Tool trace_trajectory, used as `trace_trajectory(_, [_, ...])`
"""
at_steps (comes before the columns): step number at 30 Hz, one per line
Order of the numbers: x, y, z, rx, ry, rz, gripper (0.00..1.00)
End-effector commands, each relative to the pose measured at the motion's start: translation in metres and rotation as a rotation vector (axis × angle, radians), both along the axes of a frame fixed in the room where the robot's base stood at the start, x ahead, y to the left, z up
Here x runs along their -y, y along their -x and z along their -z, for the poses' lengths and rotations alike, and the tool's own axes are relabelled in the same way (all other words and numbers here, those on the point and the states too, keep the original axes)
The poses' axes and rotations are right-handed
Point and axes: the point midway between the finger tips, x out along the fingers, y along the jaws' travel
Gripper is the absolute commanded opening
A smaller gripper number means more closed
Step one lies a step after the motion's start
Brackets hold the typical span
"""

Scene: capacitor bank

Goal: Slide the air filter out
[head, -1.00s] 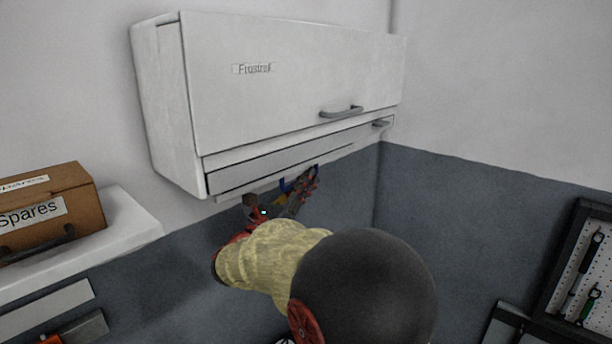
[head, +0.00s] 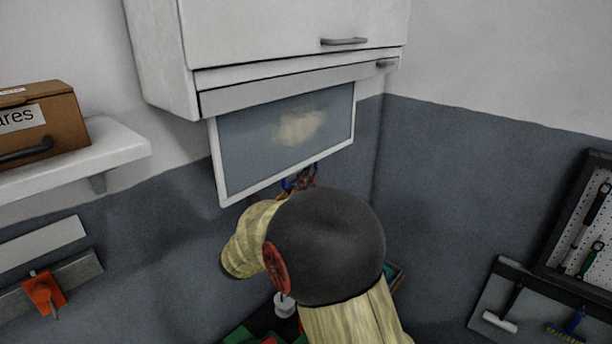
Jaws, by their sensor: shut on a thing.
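The air filter (head: 245,150) is a flat panel with a white frame and a grey-blue face with a pale tan patch. It hangs down below the white wall unit (head: 160,62), with its upper edge still at the unit's underside. My gripper (head: 300,178) is at the filter's lower edge, right of its middle, and is shut on it. My arm hides part of the gripper, and the fingertips are small in the picture.
The unit has a grey front handle (head: 344,41) and a small handle (head: 386,63) at right. A shelf (head: 118,148) with a brown spares box (head: 60,125) is at left. A pegboard (head: 590,230) and tool rack (head: 530,300) hang at right. Wall space beside the filter is clear.

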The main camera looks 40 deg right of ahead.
Motion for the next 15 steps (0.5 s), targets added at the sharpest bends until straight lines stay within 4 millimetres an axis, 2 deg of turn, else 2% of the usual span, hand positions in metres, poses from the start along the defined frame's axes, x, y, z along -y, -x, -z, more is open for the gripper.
trace_trajectory(4, [-0.0002,-0.0003,-0.0001,0.0,0.0,-0.001,0.0])
trace_trajectory(5, [-0.0002,-0.0003,-0.0002,0.0,0.0,-0.001,0.09])
trace_trajectory(9, [-0.0002,-0.0003,-0.0004,0.0,0.0,-0.001,0.16])
trace_trajectory(15, [-0.0001,-0.0001,-0.0006,0.001,0.0,0.0,0.16])
